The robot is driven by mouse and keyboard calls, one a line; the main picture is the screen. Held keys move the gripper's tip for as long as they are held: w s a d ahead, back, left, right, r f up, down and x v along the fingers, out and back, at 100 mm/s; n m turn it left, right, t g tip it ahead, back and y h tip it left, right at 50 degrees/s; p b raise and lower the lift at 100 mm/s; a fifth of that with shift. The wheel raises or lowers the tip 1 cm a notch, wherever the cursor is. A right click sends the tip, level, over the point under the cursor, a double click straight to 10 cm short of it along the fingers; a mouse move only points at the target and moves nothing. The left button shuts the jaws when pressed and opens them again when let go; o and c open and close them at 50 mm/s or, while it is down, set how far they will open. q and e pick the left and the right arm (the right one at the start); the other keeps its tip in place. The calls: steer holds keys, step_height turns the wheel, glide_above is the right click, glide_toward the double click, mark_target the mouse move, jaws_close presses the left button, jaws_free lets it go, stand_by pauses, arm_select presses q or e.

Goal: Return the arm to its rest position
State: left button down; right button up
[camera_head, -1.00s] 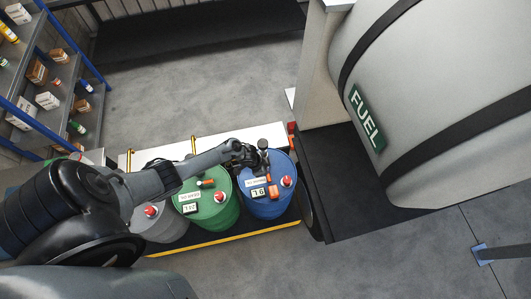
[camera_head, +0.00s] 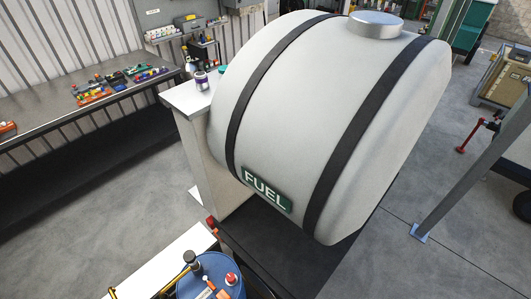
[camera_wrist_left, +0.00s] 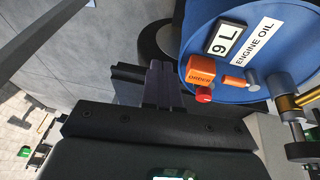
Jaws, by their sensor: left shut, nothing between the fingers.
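In the left wrist view my left gripper (camera_wrist_left: 165,85) is shut and empty, its dark fingers pressed together. A blue drum (camera_wrist_left: 200,30) with "9 L" and "ENGINE OIL" labels stands to the right of the fingertips. On its top are an orange block (camera_wrist_left: 201,70) marked "ORDER", a red cap (camera_wrist_left: 204,95) and metal pump fittings (camera_wrist_left: 282,85). In the head view only the drum's upper part (camera_head: 226,291) shows at the bottom edge, and my arms are not visible there.
A workbench (camera_head: 60,115) with small parts runs along the left wall. A slanted grey post (camera_head: 470,165) is at right. Open grey floor (camera_head: 115,195) lies between bench and tank.

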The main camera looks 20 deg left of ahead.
arm_select(q)
steer(key=d+r+n+t+y+p, duration=0.1)
steer(key=d+r, duration=0.3)
steer(key=r, duration=0.4)
steer(key=d+r+p, duration=0.1)
steer(key=d+r, duration=0.2)
steer(key=r, duration=0.4)
steer(key=s+a+r+n+y, duration=0.1)
steer(key=r, duration=1)
steer(key=s+a+r+n+y+p, duration=0.1)
steer(key=a+r+n, duration=0.1)
steer(key=r, duration=1)
steer(key=shift+s+r, duration=0.15)
steer(key=shift+r, duration=0.1)
